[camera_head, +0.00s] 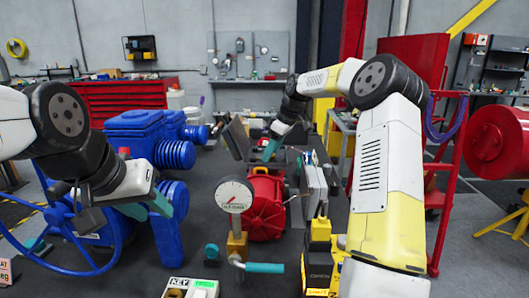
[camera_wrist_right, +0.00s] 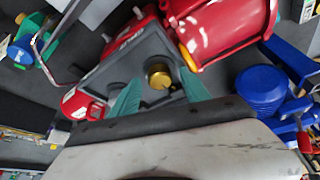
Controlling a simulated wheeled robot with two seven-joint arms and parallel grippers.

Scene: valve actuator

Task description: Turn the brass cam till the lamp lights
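The brass cam (camera_wrist_right: 158,76) is a small round brass piece with a dark notch, set on a grey box (camera_wrist_right: 130,58) in the right wrist view. My right gripper (camera_wrist_right: 158,84) is open, with one teal finger on each side of the cam in that view. Whether the fingers touch it is unclear. In the head view my right gripper (camera_head: 269,150) reaches down behind the red round housing (camera_head: 264,205), and the cam cannot be made out there. My left gripper (camera_head: 150,207) is at the left by the blue machine, its teal fingers apart. I cannot identify the lamp.
A blue machine (camera_head: 145,140) with a handwheel (camera_head: 75,240) stands at the left. A dial gauge (camera_head: 234,194) stands before the red housing. A yellow-and-black tool (camera_head: 319,260) and a teal-handled lever (camera_head: 262,267) are at the front. A red drum (camera_head: 500,140) is at the right.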

